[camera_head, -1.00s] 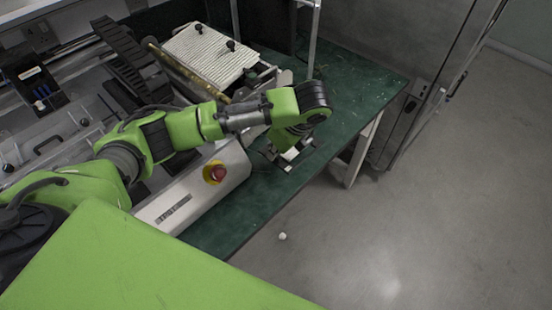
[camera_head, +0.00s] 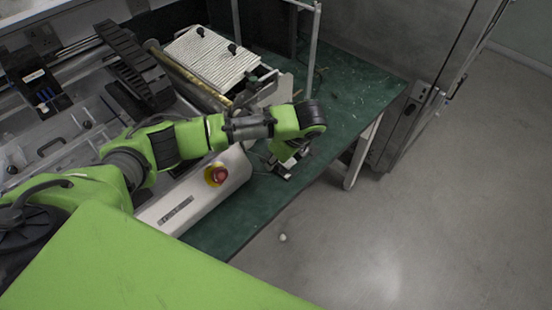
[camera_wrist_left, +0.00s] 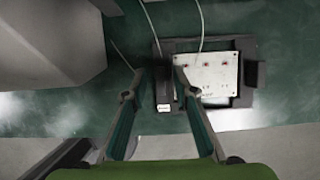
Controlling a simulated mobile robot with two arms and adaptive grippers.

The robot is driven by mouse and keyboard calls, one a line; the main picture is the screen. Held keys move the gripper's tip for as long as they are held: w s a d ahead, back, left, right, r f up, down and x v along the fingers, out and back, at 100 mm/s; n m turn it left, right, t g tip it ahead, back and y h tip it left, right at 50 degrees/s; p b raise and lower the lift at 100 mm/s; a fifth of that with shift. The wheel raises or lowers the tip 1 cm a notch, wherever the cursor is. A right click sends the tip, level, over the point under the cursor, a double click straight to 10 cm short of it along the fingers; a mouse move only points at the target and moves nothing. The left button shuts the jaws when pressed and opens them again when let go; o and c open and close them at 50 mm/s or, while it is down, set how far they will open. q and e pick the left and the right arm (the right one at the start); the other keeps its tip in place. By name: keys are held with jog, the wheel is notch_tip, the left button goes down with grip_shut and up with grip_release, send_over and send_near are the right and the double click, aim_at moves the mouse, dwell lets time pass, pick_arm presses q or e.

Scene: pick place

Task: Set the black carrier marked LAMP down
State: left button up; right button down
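The black carrier (camera_wrist_left: 248,72) shows in the left wrist view as a dark frame around a white plate (camera_wrist_left: 207,78) with several red marks. It appears to be at the green tabletop near its front edge. I cannot read the word LAMP. My left gripper (camera_wrist_left: 160,78) is open above it, with one finger on each side of the carrier's dark left bar (camera_wrist_left: 164,92). A gap shows between the left finger and the bar. In the head view the carrier is mostly hidden under my left wrist; a bit of its white plate (camera_head: 292,160) shows. My right gripper is not in view.
The green table (camera_head: 225,228) has free room to the right and front. A metal machine with a red stop button (camera_head: 219,174) stands left of the gripper. A ribbed white plate (camera_head: 210,55) and metal posts stand behind. Thin cables (camera_wrist_left: 152,25) run above the carrier.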

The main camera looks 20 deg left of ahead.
pick_arm(q)
jog(key=v, duration=1.2)
dwell(0.3)
